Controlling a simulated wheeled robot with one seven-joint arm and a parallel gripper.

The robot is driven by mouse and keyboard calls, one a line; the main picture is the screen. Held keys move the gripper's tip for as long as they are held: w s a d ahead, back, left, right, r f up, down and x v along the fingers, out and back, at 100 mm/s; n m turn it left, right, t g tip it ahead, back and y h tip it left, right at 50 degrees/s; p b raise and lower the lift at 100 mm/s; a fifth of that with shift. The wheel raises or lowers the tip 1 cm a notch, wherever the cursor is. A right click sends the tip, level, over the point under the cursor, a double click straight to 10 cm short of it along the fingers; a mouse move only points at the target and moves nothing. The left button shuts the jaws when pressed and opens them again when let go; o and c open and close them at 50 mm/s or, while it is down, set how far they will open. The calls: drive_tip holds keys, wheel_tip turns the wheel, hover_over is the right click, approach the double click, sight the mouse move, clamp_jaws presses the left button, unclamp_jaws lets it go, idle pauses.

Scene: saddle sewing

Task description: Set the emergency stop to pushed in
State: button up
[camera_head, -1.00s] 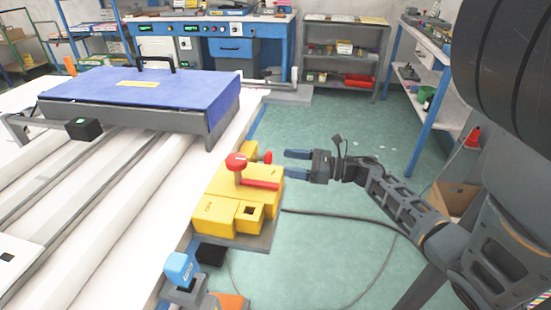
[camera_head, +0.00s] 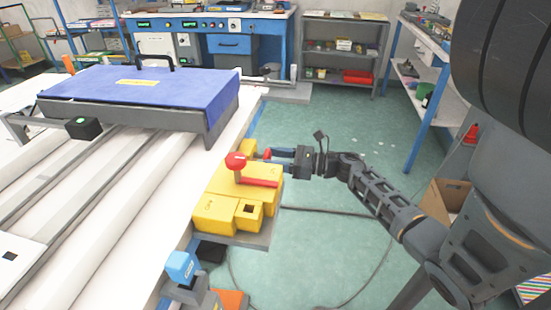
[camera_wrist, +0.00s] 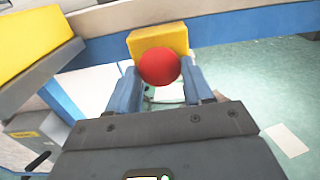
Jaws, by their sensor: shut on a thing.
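A red round button (camera_head: 267,153) sits on the side of a small yellow block (camera_head: 248,147) behind the large yellow box; it looks like the emergency stop. My gripper (camera_head: 274,154) reaches it from the right, with its two blue fingers on either side of the button. In the wrist view the red button (camera_wrist: 159,67) fills the space between the fingers, in front of the yellow block (camera_wrist: 158,38). The gripper is shut on it. How far the button stands out from the block is hard to tell.
A larger red knob on a stem (camera_head: 236,161) and a red bar (camera_head: 260,182) stand on the large yellow box (camera_head: 215,213), close to my gripper. A blue-topped device (camera_head: 182,265) is at the front.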

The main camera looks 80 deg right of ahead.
clamp_jaws()
drive_tip(key=shift+w+f+b, duration=0.1)
drive_tip(key=shift+b, duration=0.2)
drive_tip(key=shift+w+b, duration=0.55)
drive_tip(key=shift+b, duration=0.25)
drive_tip(key=o, duration=0.6)
unclamp_jaws()
drive_tip(key=shift+s+b, duration=0.7)
drive_tip(key=shift+s, duration=3.2)
